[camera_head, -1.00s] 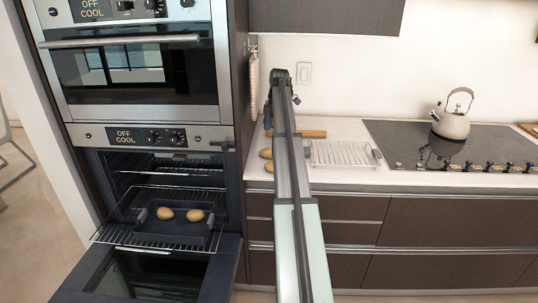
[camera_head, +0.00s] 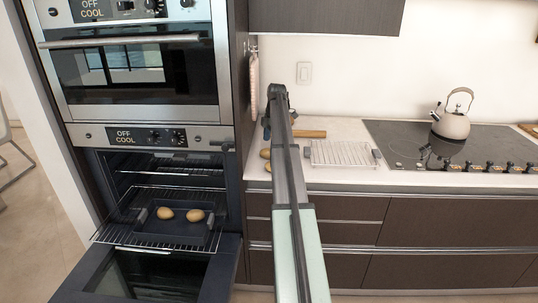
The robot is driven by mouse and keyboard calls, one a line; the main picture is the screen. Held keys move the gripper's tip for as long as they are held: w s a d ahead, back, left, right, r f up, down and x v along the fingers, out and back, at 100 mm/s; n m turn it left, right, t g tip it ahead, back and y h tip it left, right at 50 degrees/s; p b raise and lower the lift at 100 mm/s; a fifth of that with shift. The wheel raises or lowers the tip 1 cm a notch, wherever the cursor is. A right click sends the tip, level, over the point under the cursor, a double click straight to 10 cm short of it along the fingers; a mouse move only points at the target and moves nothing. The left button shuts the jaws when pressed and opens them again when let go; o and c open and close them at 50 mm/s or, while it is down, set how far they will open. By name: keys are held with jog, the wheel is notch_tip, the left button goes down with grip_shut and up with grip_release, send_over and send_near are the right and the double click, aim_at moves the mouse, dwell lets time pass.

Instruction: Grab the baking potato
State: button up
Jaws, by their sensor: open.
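Two tan potatoes, a left one (camera_head: 165,213) and a right one (camera_head: 195,215), lie apart in a dark baking tray (camera_head: 172,240) on the pulled-out rack of the open lower oven. More tan potato shapes (camera_head: 265,153) show on the counter just left of my arm, partly hidden by it. My arm reaches up the middle of the view over the counter. My gripper (camera_head: 267,127) is small and dark below the arm's far end, partly hidden, above the counter potatoes. It is open, and I see nothing held in it.
The lower oven door (camera_head: 150,275) hangs open at the bottom left. A wooden rolling-pin-like object (camera_head: 310,134) and a wire rack (camera_head: 340,153) lie on the counter right of my arm. A kettle (camera_head: 452,122) stands on the cooktop (camera_head: 400,142).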

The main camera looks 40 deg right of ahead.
aim_at(269, 152)
jog(key=shift+a+f, duration=0.15)
jog(key=shift+f, duration=1.15)
jog(key=shift+a+f, duration=0.15)
jog(key=shift+f, duration=1.15)
jog(key=c, duration=1.2)
